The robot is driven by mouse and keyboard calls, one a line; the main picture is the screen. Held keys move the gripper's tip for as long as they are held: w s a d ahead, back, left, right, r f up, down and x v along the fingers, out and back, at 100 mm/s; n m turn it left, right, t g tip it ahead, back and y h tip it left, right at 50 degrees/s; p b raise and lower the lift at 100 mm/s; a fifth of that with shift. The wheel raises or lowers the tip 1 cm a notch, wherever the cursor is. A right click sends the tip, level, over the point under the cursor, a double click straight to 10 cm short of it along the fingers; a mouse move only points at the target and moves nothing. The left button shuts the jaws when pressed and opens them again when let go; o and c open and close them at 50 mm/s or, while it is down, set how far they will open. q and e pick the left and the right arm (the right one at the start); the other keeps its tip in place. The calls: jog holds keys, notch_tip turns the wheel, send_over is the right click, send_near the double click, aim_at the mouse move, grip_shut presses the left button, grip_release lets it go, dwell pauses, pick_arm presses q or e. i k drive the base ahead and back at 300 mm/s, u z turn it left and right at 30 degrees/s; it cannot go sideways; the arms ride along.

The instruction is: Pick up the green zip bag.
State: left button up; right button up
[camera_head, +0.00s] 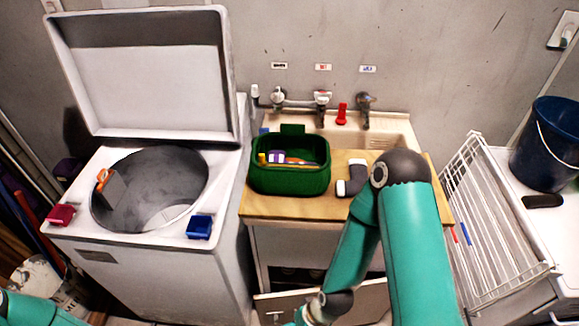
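A dark green, open-topped soft container (290,181), the only green item that could be the zip bag, stands on the wooden board over the sink. Small coloured things, including yellow, purple and orange ones, show inside it, and a green flap stands up at its back. I see no zip clearly. My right arm is bent beside it on the right; its forearm runs down to the bottom edge, and its gripper is out of view. Only a bit of my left arm shows at the bottom left, without its gripper.
A dark and white sock-like item (352,178) lies on the wooden board (262,205), close to my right arm. An open top-loading washer (215,260) stands left, with red (60,216) and blue (199,227) clips on its rim. A white rack (480,225) and dark blue bucket (550,145) are right.

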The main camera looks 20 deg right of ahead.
aim_at(308, 180)
jog(key=u, duration=1.8)
jog(key=i, duration=0.1)
jog(key=z, duration=3.15)
jog(key=k, duration=0.75)
jog(key=u, duration=0.4)
jog(key=i, duration=1)
jog(key=u, duration=0.1)
